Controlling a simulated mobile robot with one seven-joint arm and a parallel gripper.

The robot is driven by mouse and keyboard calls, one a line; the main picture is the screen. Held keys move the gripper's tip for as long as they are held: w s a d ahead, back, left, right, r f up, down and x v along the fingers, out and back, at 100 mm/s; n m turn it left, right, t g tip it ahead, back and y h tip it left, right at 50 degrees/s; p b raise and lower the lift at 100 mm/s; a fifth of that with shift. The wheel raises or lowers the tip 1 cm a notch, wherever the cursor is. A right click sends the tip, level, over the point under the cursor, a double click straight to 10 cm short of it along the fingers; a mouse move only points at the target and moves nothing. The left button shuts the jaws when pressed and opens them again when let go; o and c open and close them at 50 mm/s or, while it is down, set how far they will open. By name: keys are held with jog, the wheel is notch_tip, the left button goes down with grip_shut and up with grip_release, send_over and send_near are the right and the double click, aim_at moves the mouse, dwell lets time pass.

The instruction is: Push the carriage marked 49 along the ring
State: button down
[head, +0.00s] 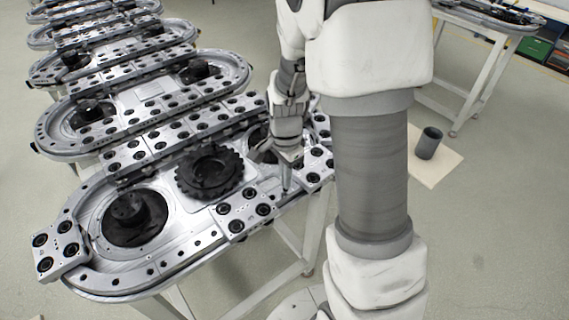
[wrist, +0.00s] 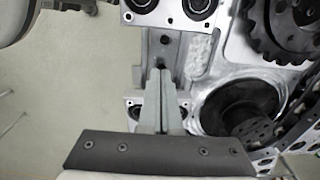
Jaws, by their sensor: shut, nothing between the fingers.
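The ring track (head: 110,283) nearest me is a silver oval with several flat carriages, each with black round rollers. I cannot read the number 49 on any of them. One carriage (head: 243,213) sits on the near side beside the black gear; it also shows at the top of the wrist view (wrist: 170,12). Another carriage (head: 318,165) is at the right end, partly behind the fingers in the wrist view (wrist: 134,112). My gripper (head: 287,188) is shut and empty, pointing down over the rail between these two carriages. I cannot tell whether its tips touch either one.
A black toothed gear (head: 209,174) and a black hub (head: 134,213) stand inside the oval. A carriage (head: 60,250) sits at the left end. More ring tracks (head: 60,140) stand behind. A dark cup (head: 428,143) is on a floor mat at right.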

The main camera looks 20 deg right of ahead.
aim_at(211, 236)
jog(key=shift+a+f, duration=0.15)
jog(key=shift+f, duration=0.75)
jog(key=a, duration=0.1)
jog(key=s+a, duration=0.1)
jog(key=a, duration=0.1)
jog(key=shift+a+r, duration=0.2)
jog(key=shift+s+a, duration=0.1)
jog(key=shift+a, duration=0.1)
jog(key=s+a+p, duration=0.1)
jog(key=a, duration=0.4)
jog(key=s+a+p, duration=0.1)
jog(key=s+a, duration=0.1)
jog(key=a, duration=0.4)
jog(key=s+a+p, duration=0.1)
jog(key=s+a, duration=0.1)
jog(key=a, duration=0.3)
jog(key=shift+s+a+p, duration=0.15)
jog(key=shift+s+p, duration=0.1)
jog(key=shift+p, duration=0.1)
jog(key=shift+w, duration=0.1)
